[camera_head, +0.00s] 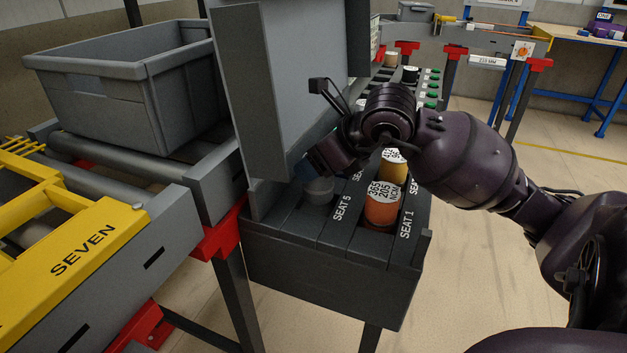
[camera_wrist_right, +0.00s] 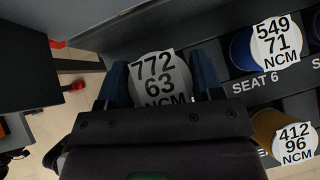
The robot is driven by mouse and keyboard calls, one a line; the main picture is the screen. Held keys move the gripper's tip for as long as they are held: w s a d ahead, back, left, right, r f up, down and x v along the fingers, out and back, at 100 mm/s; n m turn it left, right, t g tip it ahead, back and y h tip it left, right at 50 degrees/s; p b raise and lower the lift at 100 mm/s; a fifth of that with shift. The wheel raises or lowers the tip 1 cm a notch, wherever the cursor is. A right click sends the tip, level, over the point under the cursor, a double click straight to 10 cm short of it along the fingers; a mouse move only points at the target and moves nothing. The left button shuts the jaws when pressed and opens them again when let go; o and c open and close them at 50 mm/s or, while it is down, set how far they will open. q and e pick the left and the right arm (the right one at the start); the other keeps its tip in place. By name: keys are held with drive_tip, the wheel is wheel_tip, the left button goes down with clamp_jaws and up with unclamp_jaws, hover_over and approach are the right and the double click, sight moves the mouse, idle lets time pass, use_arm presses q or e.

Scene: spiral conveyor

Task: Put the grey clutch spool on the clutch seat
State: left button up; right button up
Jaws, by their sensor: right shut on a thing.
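The grey clutch spool (camera_wrist_right: 160,82) has a white label reading 772 63 NCM. In the wrist view it sits between the blue fingers of my right gripper (camera_wrist_right: 160,76), which is shut on it. In the head view the grey spool (camera_head: 319,190) shows below my right gripper (camera_head: 312,174), over the left part of the dark seat rack (camera_head: 330,262), beside the SEAT 5 marking. The fingers and wrist partly cover it. I cannot tell whether it rests on the seat. My left gripper is not in view.
An orange spool (camera_head: 381,212) and a yellow spool (camera_head: 393,168) stand in the rack near SEAT 1. A blue spool (camera_wrist_right: 243,50) is by SEAT 6. A tall grey panel (camera_head: 285,80) rises close left of my gripper. A grey bin (camera_head: 120,75) stands on rollers.

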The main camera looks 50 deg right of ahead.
wheel_tip(320, 180, down, 4)
drive_tip(key=shift+b, duration=0.5)
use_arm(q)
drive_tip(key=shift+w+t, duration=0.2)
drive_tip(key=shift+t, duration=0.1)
use_arm(e)
drive_tip(key=shift+r, duration=0.2)
drive_tip(key=shift+f, duration=0.1)
drive_tip(key=o, duration=1.2)
drive_tip(key=shift+r, duration=0.2)
use_arm(q)
drive_tip(key=p, duration=0.2)
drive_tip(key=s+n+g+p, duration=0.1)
drive_tip(key=p, duration=0.1)
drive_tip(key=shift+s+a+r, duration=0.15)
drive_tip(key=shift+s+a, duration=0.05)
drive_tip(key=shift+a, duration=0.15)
use_arm(e)
drive_tip(key=v, duration=1.1)
drive_tip(key=shift+s+r, duration=0.2)
drive_tip(key=shift+s, duration=0.15)
